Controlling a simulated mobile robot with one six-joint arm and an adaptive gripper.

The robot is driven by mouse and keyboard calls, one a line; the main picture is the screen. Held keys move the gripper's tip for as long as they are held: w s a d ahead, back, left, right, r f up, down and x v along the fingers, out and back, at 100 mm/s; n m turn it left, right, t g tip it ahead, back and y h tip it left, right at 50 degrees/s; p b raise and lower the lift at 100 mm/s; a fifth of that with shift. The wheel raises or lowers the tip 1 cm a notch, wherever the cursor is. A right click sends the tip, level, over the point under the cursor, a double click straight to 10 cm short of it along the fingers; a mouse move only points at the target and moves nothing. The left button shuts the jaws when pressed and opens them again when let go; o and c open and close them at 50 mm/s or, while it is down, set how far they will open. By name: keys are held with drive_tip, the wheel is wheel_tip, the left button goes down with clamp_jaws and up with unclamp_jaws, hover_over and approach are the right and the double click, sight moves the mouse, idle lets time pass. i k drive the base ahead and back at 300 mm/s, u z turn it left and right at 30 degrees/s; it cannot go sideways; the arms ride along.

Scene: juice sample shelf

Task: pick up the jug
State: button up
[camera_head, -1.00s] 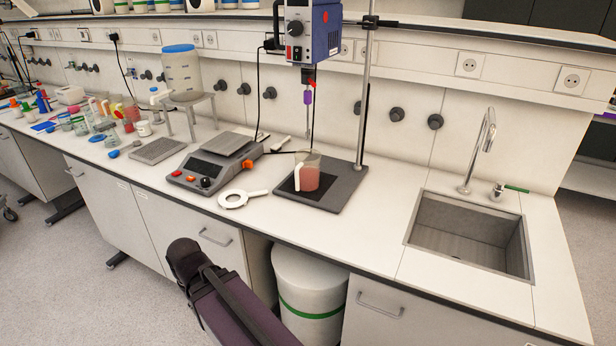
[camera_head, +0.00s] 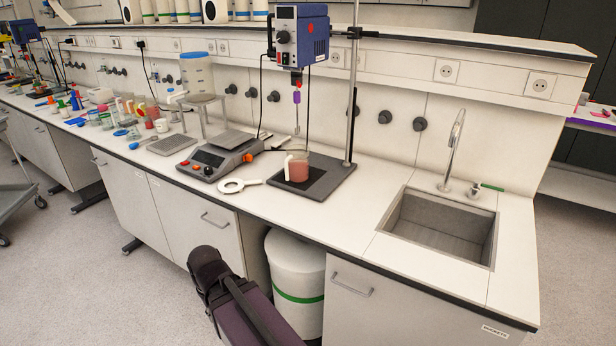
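The jug (camera_head: 298,168) is a clear vessel with a pale handle on its left side and red liquid inside. It stands upright on the dark base plate (camera_head: 325,184) of the overhead stirrer (camera_head: 299,35), and the stirrer's thin shaft hangs down at it. I cannot tell how deep the shaft reaches into the jug. Part of my arm shows at the bottom of the picture, below and in front of the bench edge, well apart from the jug. My gripper's fingers are not visible.
A hotplate device (camera_head: 221,156) and a white ring with a handle (camera_head: 238,185) lie left of the jug. A support rod (camera_head: 352,90) rises behind it to the right. A sink (camera_head: 438,228) is farther right. A white bin (camera_head: 296,275) stands under the bench.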

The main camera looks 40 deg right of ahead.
sight(296, 164)
drive_tip(key=k, duration=0.35)
drive_tip(key=u, duration=0.15)
drive_tip(key=i, duration=0.8)
drive_tip(key=z, duration=1.3)
